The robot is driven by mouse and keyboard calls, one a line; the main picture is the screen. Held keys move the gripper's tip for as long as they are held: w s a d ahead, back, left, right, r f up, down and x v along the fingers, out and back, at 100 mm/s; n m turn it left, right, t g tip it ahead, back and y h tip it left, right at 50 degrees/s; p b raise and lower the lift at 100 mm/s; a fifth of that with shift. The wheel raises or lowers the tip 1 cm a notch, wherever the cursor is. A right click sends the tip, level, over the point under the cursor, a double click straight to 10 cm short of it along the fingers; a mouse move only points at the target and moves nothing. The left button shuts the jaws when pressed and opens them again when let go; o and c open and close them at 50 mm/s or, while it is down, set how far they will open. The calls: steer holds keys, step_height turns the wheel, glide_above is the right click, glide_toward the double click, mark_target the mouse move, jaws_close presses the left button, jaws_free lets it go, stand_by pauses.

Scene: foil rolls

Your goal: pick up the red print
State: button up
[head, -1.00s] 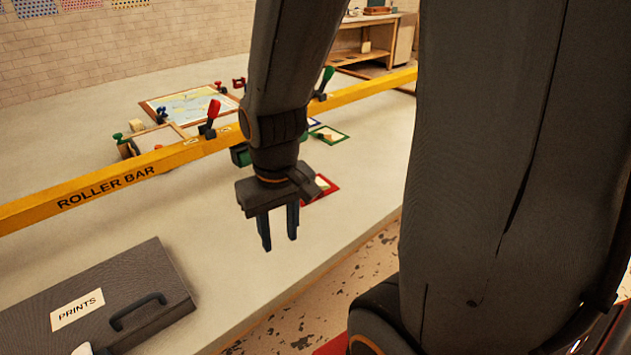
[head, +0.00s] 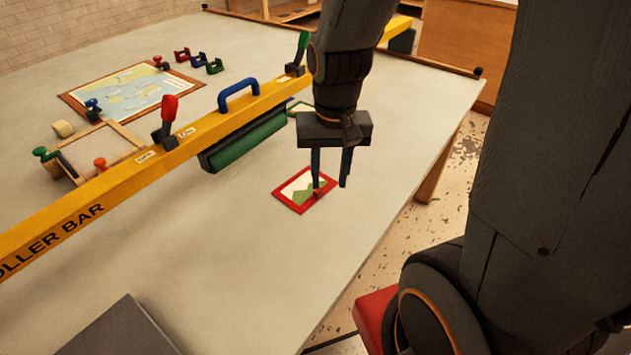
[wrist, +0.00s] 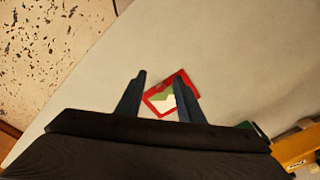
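The red print (head: 299,201), a small picture with a red border and a green and white middle, lies flat on the table near its front edge. It also shows in the wrist view (wrist: 159,103), where one finger covers part of it. A small red bit stands up at its near right edge in the head view. My gripper (head: 330,185) is open and empty, fingers pointing down above the print's right side. In the wrist view (wrist: 160,78) the print lies beyond and between the fingers, more to the right one. The exact height of the fingers cannot be told.
The yellow roller bar (head: 193,133) with a green roller (head: 248,141) crosses the table behind the print. A green-bordered print (head: 300,108) lies partly hidden behind my gripper. A dark case (head: 118,330) is at the front left. The table between is clear.

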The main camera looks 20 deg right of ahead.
mark_target(305, 185)
steer(key=w+f+m, duration=0.1)
steer(key=w+m, duration=0.1)
steer(key=m, duration=0.1)
steer(key=w+f+m, duration=0.1)
steer(key=w+m, duration=0.2)
steer(key=w+f+m, duration=0.1)
steer(key=w+m, duration=0.2)
steer(key=shift+w+d+f+g+b, duration=0.2)
steer(key=shift+f+g+b, duration=0.2)
steer(key=shift+s+d+f+p, duration=0.1)
steer(key=shift+f+p, duration=0.35)
steer(key=shift+f, duration=1.5)
steer(key=shift+s+f+p, duration=0.1)
steer(key=shift+f+p, duration=0.35)
steer(key=shift+f, duration=1.45)
steer(key=shift+w, duration=0.1)
jaws_close()
